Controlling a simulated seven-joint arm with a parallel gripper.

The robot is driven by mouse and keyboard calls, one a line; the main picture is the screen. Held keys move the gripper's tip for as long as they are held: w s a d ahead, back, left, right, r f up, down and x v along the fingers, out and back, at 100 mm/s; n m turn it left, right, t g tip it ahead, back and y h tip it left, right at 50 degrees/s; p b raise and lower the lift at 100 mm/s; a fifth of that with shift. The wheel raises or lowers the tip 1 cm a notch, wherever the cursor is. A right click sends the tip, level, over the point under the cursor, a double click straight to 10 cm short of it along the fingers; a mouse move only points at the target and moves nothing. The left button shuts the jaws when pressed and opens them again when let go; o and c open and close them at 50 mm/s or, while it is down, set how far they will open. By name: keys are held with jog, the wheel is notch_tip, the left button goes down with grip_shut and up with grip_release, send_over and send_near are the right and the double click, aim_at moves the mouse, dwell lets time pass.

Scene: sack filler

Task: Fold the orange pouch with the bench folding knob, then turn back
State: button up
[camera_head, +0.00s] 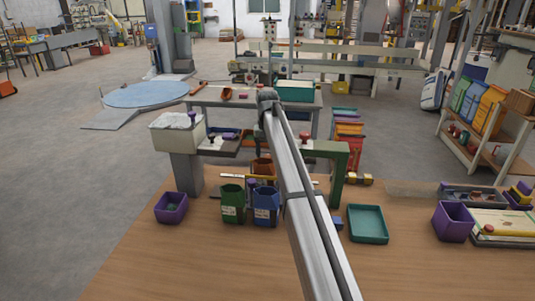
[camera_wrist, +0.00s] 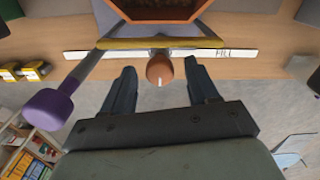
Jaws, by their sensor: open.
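In the wrist view, my gripper (camera_wrist: 159,66) is open, with one dark finger on each side of a round orange knob (camera_wrist: 160,71). The knob lies between the fingertips, and I see gaps on both sides; whether it is at finger depth I cannot tell. An orange pouch (camera_wrist: 157,11) with an open hexagonal mouth is at the top edge, partly cut off. A yellow bar (camera_wrist: 150,43) runs between pouch and knob. In the head view, the orange pouch (camera_head: 262,166) is partly hidden by my arm, and my fingers are not clear.
A white strip marked FILL (camera_wrist: 222,53) crosses the wrist view. A purple knob (camera_wrist: 48,108) on a grey rod is at left. In the head view, green (camera_head: 233,204) and blue (camera_head: 265,207) pouches stand in front, with a teal tray (camera_head: 367,224) at right.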

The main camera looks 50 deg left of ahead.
jog(key=c, duration=1)
jog(key=shift+c, duration=0.2)
jog(key=shift+m, duration=0.3)
jog(key=m, duration=1)
jog(key=shift+m, duration=0.3)
jog(key=o, duration=1)
